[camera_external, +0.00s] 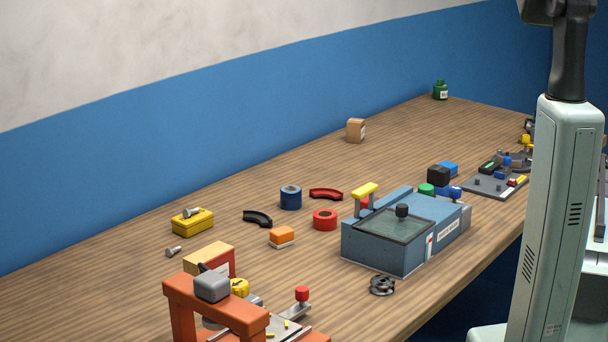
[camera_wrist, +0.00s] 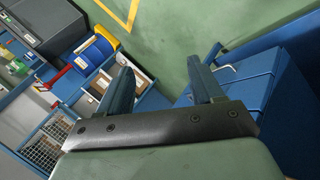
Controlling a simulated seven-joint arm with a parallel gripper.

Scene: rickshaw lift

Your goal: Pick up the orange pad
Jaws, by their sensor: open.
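The orange pad (camera_external: 282,235) is a small block with an orange top and a pale base. It lies on the wooden workbench (camera_external: 190,282), left of the blue machine with the glass lid, in the external view. My gripper (camera_wrist: 158,82) shows in the wrist view with its two dark blue fingers spread apart and nothing between them. It faces the floor and shelving, away from the bench top. The gripper is not visible in the external view. The pad is not visible in the wrist view.
Near the pad are a red tape roll (camera_external: 325,219), a blue roll (camera_external: 290,197), a black curved piece (camera_external: 257,218) and a yellow box (camera_external: 193,222). The blue machine (camera_external: 385,254) stands to its right. An orange press frame (camera_external: 215,308) stands in front. The back middle bench is mostly clear.

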